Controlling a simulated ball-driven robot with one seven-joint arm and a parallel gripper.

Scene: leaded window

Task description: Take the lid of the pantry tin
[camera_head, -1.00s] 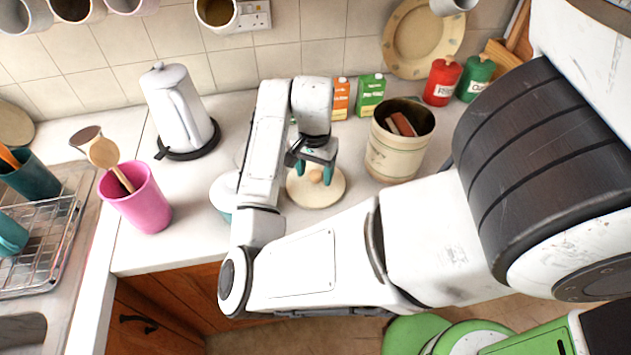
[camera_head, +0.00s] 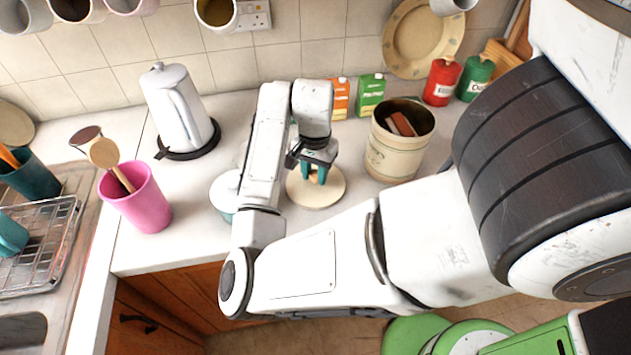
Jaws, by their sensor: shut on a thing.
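The lid (camera_head: 318,195) is a round cream disc with a small wooden knob. It lies on the worktop in the middle of the picture. The pantry tin (camera_head: 392,154) is a cream cylinder to the right of the lid. It stands upright and uncovered, with reddish-brown things inside. My gripper (camera_head: 317,177) points down over the lid. Its teal fingers are shut on the lid's knob and hide most of it. The lid appears to rest flat on the worktop.
A white kettle (camera_head: 180,112) and a pink utensil pot (camera_head: 136,198) stand to the left. Orange (camera_head: 339,99) and green (camera_head: 370,97) cartons stand behind the lid. A red canister (camera_head: 442,82) stands at the back right. A pale pot (camera_head: 223,193) sits partly behind my arm.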

